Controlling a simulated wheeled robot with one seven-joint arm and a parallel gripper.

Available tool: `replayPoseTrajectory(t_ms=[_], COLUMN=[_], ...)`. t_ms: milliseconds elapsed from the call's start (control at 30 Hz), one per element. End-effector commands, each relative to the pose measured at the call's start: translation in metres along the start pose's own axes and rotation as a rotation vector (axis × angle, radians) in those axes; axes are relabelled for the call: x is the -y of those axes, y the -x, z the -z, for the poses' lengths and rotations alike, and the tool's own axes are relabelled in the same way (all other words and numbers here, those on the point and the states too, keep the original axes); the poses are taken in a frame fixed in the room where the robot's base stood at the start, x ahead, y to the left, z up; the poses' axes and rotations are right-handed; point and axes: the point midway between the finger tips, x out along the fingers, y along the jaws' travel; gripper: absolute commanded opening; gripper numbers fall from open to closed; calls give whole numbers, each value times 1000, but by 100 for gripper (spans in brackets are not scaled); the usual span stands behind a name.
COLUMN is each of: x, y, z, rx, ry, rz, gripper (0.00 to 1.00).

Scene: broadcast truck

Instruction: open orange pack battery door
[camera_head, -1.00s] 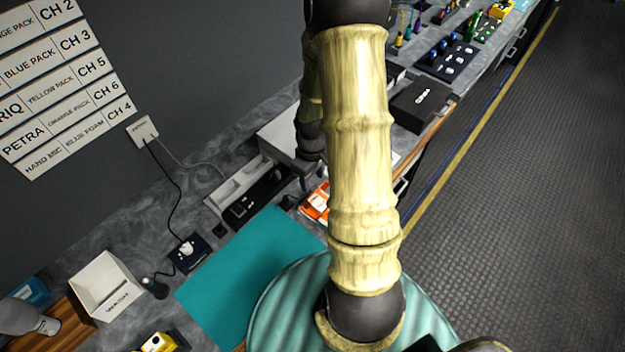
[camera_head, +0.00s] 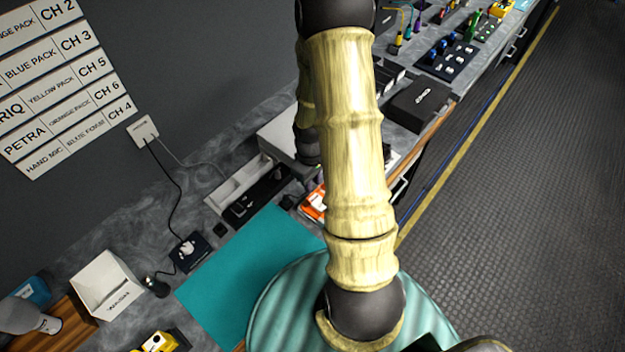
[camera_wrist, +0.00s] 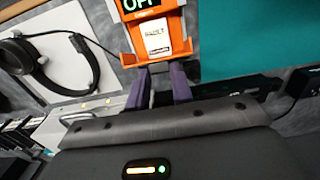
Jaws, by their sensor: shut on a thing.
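The orange pack (camera_wrist: 150,52) is at the top middle of the wrist view, with a white label on its face and a dark display reading "OFF" cut by the top edge. My gripper (camera_wrist: 162,71) has its two purple fingers at the pack's lower end, shut on it with a gap between them. I cannot tell the battery door apart from the pack's body. In the head view the orange pack (camera_head: 312,205) is mostly hidden behind my arm, beside the teal mat.
The teal mat (camera_head: 240,275) lies on the grey worktop. Headphones (camera_wrist: 50,70) lie on a pale surface left of the pack. A white box (camera_head: 105,287) and a black charger (camera_head: 190,253) stand on the left. A black case (camera_head: 418,103) lies beyond my arm.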

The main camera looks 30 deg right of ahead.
Motion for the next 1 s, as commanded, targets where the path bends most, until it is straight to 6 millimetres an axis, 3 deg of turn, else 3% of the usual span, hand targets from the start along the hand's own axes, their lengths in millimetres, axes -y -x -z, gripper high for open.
replayPoseTrajectory(t_ms=[433, 1000], x=[0, 0], y=[-1, -3], z=[22, 33], rx=[233, 234], ry=[1, 1], rz=[-2, -2], gripper=[0, 1])
